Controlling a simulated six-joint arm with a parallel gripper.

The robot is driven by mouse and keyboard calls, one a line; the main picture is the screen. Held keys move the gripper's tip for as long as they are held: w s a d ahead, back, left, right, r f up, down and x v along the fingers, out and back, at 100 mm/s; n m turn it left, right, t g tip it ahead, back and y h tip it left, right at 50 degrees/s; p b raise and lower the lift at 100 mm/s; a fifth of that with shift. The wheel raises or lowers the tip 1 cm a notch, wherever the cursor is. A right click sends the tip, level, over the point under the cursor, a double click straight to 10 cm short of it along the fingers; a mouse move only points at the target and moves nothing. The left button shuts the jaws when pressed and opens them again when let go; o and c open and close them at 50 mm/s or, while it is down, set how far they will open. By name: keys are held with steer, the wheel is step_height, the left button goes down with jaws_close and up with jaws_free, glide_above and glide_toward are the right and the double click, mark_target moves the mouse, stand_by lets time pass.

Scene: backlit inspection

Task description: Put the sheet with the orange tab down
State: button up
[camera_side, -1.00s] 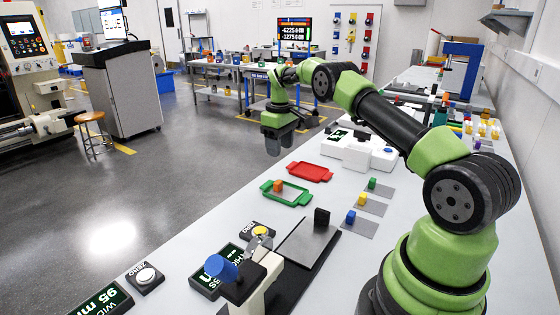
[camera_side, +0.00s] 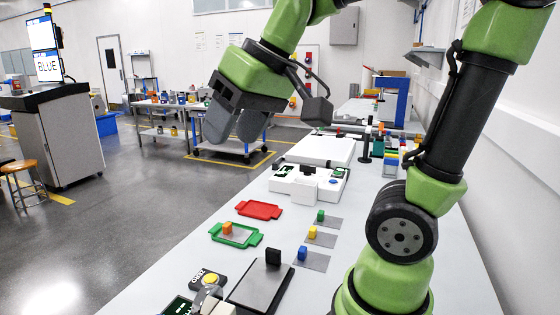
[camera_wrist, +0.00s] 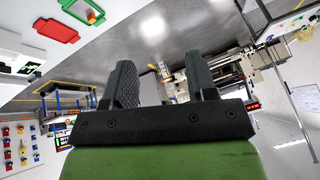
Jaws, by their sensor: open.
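The thin grey sheet (camera_side: 238,237) with the orange tab (camera_side: 227,228) lies in the green tray (camera_side: 252,240) on the bench. In the wrist view, part of the green tray (camera_wrist: 98,17) shows at the top edge, with a bit of orange in it; the sheet is hard to make out there. My gripper (camera_side: 230,128) is high above the bench in the side view, well apart from the tray. In the wrist view my gripper (camera_wrist: 160,85) has its two fingers spread with nothing between them.
A red tray (camera_side: 258,210) lies just beyond the green one. Sheets with green (camera_side: 320,215), yellow (camera_side: 312,232) and blue (camera_side: 302,253) tabs lie to the right. A grey plate with a black block (camera_side: 273,257) is nearer; white devices (camera_side: 310,187) stand behind.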

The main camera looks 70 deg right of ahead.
steer(key=s+a+f+m+t, duration=0.1)
steer(key=s+a+f, duration=0.1)
steer(key=s, duration=0.5)
steer(key=shift+s+a+f+y, duration=0.25)
steer(key=shift+a+f+y, duration=0.15)
steer(key=shift+f, duration=0.15)
